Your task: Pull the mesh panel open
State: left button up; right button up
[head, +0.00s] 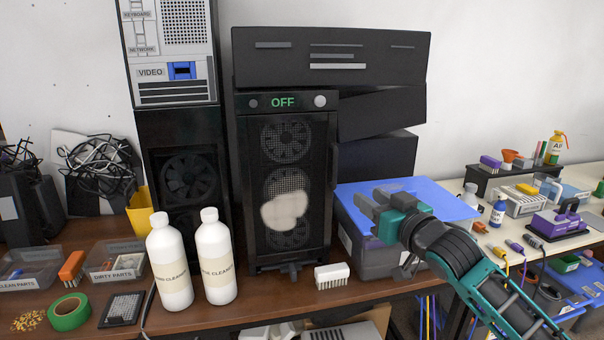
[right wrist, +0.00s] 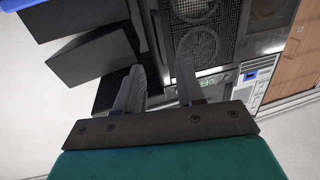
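The mesh panel (head: 286,163) is the black front of the middle tower, with round fans showing behind it and a whitish blotch (head: 284,210) on its lower half. It looks shut against the case. In the right wrist view the mesh panel (right wrist: 228,25) is upside down, beyond the fingers. My right gripper (head: 372,203) is to the right of the panel, apart from it, with its fingers pointing left. In the right wrist view my right gripper (right wrist: 161,72) is open with nothing between its fingers. My left gripper is not in view.
Two white cleaner bottles (head: 215,257) stand left of the panel. A white brush (head: 332,276) lies in front of it at the right. Black boxes (head: 375,112) are stacked at the upper right, and a blue-topped bin (head: 430,190) is under my right gripper.

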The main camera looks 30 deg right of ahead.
aim_at(336, 168)
jog(key=w, duration=0.4)
jog(key=w+r, duration=0.1)
jog(key=w, duration=0.8)
jog(key=shift+w+d+r, duration=0.15)
jog(key=shift+r, duration=0.05)
grip_shut()
dwell(0.5)
